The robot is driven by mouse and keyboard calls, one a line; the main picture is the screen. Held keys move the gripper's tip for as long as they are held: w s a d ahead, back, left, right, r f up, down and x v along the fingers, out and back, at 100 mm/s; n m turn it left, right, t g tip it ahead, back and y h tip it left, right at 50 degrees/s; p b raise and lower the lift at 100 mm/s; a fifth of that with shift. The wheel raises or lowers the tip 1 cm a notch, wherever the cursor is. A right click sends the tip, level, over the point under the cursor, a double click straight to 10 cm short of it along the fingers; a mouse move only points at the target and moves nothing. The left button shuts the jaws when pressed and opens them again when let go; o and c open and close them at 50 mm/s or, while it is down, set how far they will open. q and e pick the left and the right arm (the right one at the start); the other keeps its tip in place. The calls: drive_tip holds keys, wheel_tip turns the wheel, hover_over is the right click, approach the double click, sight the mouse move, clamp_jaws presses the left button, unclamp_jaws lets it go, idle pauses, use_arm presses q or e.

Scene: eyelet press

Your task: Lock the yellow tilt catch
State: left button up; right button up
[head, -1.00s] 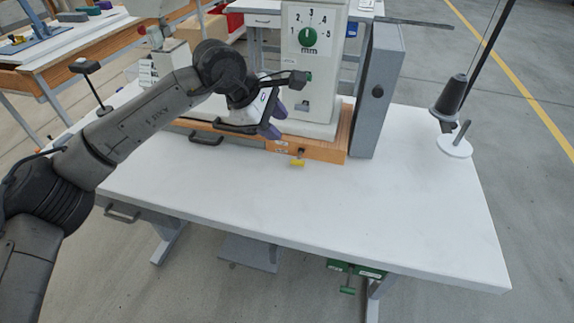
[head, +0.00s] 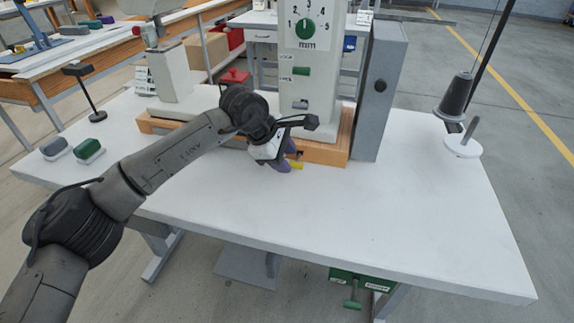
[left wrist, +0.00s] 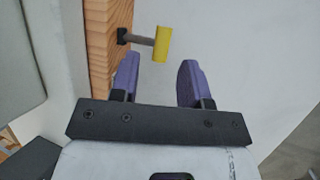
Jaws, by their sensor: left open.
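The yellow tilt catch (left wrist: 162,45) is a small yellow block on a short grey stem that sticks out from the wooden base (left wrist: 103,45) in the left wrist view. In the head view the catch (head: 296,165) shows only partly, behind my left gripper (head: 281,166). My left gripper also shows in the left wrist view (left wrist: 157,82), with its two purple fingers open and empty. The catch lies just beyond the fingertips, roughly in line with the gap between them and apart from both. My right gripper is not in view.
The pale eyelet press (head: 308,75) with a green dial stands on the wooden base, with a grey box (head: 380,90) at its right. A thread cone (head: 453,97) stands at the table's right edge. The white tabletop (head: 340,215) in front is clear.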

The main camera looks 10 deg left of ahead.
use_arm(q)
drive_tip(key=shift+w+d+f, duration=0.15)
drive_tip(key=shift+d+f, duration=0.15)
drive_tip(key=shift+f, duration=0.25)
clamp_jaws()
